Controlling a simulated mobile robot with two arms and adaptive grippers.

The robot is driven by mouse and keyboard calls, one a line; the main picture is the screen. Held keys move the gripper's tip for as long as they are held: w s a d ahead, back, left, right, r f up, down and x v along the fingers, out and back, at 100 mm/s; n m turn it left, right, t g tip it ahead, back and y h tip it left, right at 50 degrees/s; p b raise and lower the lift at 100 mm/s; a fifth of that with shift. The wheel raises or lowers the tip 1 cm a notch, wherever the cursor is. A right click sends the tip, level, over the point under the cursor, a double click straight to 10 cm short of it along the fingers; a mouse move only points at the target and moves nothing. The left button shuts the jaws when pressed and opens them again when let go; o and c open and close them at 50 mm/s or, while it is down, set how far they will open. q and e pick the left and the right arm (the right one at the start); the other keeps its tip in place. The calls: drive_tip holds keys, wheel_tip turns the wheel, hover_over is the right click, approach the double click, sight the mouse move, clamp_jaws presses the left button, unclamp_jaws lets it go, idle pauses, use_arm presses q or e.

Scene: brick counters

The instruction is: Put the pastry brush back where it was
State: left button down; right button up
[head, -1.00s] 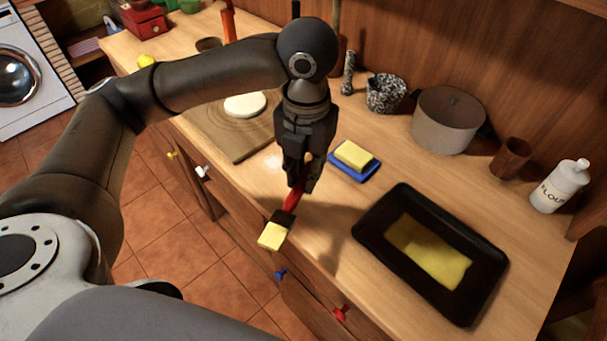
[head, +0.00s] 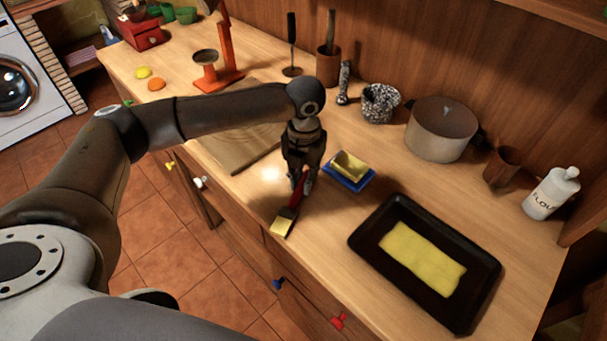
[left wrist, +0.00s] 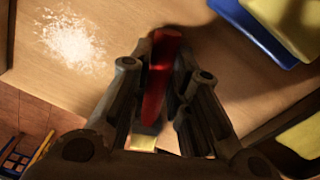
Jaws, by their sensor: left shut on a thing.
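The pastry brush (head: 289,214) has a red handle, a dark collar and pale yellow bristles. My left gripper (head: 301,184) is shut on its red handle, low over the counter's front part. The bristles point toward the counter's front edge. In the left wrist view the red handle (left wrist: 161,80) lies between the two fingers (left wrist: 158,95), and the bristles show partly below. I cannot tell whether the brush touches the counter. My right gripper is not in view.
A blue dish (head: 356,181) with a yellow block (head: 350,166) sits just right of the gripper. A black tray (head: 362,240) holding a yellow sheet lies further right. A wooden board (head: 235,150) is to the left, partly behind my arm. A pot (head: 440,130) and flour bottle (head: 551,193) stand behind.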

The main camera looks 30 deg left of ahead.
use_arm(q)
drive_tip(key=c, duration=1.3)
unclamp_jaws()
drive_tip(key=shift+c, duration=0.2)
wheel_tip(320, 180, up, 12)
drive_tip(key=b, duration=0.1)
drive_tip(key=shift+d+r, duration=0.1)
